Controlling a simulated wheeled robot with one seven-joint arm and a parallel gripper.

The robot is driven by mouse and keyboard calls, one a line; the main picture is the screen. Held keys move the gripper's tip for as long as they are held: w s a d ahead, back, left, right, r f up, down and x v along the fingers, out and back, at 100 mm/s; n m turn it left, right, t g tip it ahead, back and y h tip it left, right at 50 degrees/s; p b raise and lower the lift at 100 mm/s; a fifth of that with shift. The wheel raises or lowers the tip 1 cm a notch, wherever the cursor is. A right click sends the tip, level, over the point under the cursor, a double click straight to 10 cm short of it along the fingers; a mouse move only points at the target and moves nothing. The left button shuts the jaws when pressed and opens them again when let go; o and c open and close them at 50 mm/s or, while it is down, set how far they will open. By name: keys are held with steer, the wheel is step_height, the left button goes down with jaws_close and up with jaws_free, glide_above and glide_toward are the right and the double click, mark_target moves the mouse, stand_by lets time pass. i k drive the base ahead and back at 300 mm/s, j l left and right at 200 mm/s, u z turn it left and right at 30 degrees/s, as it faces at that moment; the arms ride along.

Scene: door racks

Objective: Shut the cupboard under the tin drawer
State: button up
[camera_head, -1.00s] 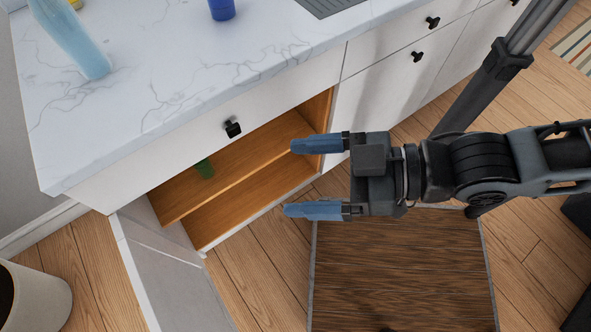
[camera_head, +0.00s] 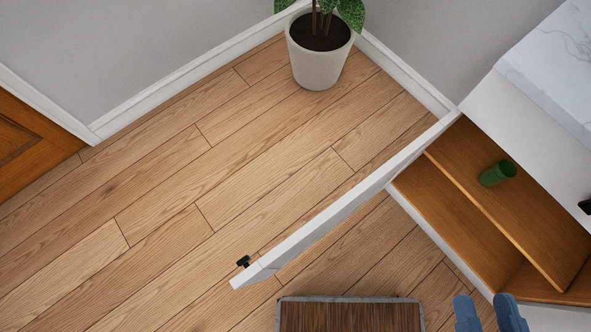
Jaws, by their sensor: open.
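The cupboard (camera_head: 446,222) stands open at the right, with its wooden inside and a shelf showing. Its white door (camera_head: 335,221) is swung wide out over the floor, hinged at the cupboard's far left side. A black knob (camera_head: 243,261) sits near the door's free end. The drawer front (camera_head: 525,135) above the cupboard is shut; its black knob (camera_head: 585,206) is cut by the right edge. My gripper (camera_head: 480,298) is open and empty at the bottom right, in front of the cupboard opening and apart from the door. Only its blue fingers show.
A green cup (camera_head: 497,173) lies or stands on the cupboard shelf. A potted plant (camera_head: 318,60) stands in the far corner. A dark mat (camera_head: 350,316) lies below the door's free end. The wooden floor at the left is clear. A brown door (camera_head: 30,150) is at the far left.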

mark_target(275, 260)
steer(key=j+z, duration=0.1)
steer(key=j, duration=0.45)
steer(key=j+z, duration=0.1)
steer(key=j, duration=0.45)
steer(key=k+j+z, duration=0.1)
steer(key=j, duration=0.4)
steer(key=k+j, duration=0.1)
steer(key=j, duration=0.45)
steer(key=k+j+z, duration=0.15)
steer(key=j, duration=0.4)
steer(key=z, duration=0.7)
steer(key=i+j, duration=0.05)
